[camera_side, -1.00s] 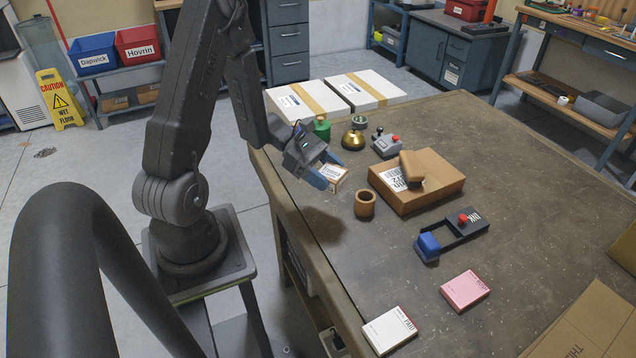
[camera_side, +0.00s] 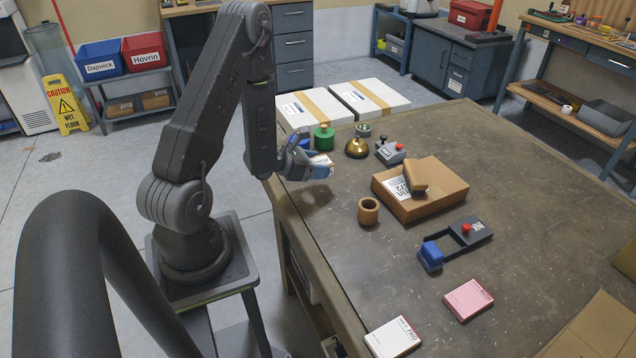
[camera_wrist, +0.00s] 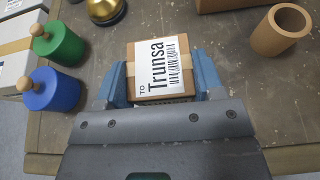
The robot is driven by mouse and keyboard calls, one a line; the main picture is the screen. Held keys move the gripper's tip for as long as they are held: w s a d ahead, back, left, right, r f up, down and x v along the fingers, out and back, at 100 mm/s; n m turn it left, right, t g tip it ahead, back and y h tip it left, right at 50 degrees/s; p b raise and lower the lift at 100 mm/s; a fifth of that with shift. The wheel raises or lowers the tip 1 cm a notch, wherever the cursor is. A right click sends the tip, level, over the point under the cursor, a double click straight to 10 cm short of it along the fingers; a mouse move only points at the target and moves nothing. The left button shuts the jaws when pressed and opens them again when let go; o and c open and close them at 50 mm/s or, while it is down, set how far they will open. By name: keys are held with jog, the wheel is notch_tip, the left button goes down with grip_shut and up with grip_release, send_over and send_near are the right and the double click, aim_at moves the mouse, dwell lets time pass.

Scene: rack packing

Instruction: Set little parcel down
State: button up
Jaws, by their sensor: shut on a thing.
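The little parcel is a small brown box (camera_wrist: 136,82) with tan tape and a white label reading "Trunsa". My gripper (camera_wrist: 162,85) is shut on it, one blue finger on each side, in the wrist view. In the side view my gripper (camera_side: 318,168) holds the parcel (camera_side: 322,160) near the table's left edge, beside the green weight. The fingers and wrist hide part of the parcel there. I cannot tell whether its underside touches the table (camera_side: 520,200).
Green (camera_wrist: 58,42) and blue (camera_wrist: 50,90) knobbed weights stand left of the parcel. A brass bell (camera_side: 357,147), control box (camera_side: 391,152), brown cup (camera_side: 368,211) and large carton (camera_side: 440,198) stand nearby. White boxes (camera_side: 312,108) lie beyond. The front middle has bare table.

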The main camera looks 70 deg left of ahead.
aim_at(317, 188)
jog(key=shift+f, duration=2.6)
jog(key=shift+f, duration=0.1)
jog(key=o, duration=0.9)
jog(key=shift+o, duration=0.2)
